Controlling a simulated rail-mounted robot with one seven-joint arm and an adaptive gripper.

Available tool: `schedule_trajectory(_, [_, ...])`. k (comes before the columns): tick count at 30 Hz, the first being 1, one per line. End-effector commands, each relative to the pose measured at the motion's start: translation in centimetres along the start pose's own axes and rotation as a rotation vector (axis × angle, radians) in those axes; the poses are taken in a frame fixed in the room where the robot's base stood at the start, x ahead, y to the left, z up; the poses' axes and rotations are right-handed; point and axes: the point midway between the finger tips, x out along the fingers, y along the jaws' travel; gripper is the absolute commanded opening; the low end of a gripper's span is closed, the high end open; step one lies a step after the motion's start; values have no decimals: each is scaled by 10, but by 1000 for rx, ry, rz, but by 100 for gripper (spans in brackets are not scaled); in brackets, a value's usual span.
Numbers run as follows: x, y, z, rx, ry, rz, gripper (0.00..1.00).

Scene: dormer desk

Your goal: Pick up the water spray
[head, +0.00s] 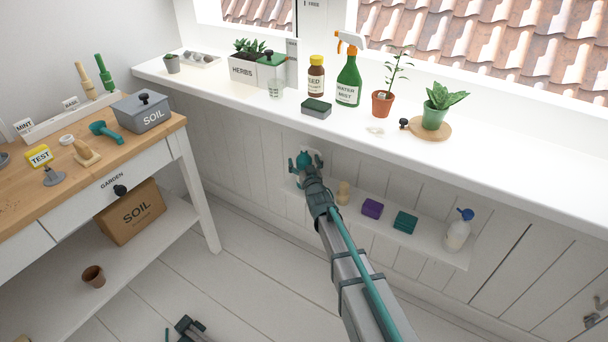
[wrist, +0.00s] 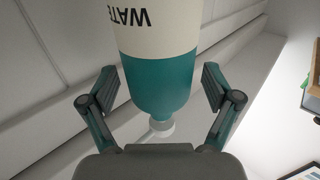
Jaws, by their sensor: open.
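A bottle with a teal section, a cream label reading "WATE" upside down and a pale neck (wrist: 155,80) fills the middle of the wrist view. The bottle's far end is cut off by the picture edge. In the head view my gripper (head: 304,161) is at the low wall shelf, below the sill, and mostly hides what is there. A green spray bottle labelled "WATER MIST" with an orange and white head (head: 348,80) stands upright on the sill, apart from my gripper.
The low shelf (head: 430,245) also holds a small beige object (head: 343,193), a purple block (head: 372,208), a green block (head: 405,222) and a white bottle with a blue top (head: 458,230). The sill (head: 500,150) above overhangs it. A wooden bench (head: 90,180) stands left.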

Motion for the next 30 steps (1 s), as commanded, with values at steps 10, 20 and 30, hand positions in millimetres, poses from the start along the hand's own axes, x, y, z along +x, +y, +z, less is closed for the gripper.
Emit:
schedule_trajectory(10, [0,0,0,0,0,0,42])
schedule_trajectory(20, [0,0,0,0,0,0,0])
schedule_trajectory(30, [-2,-1,-3,0,2,0,0])
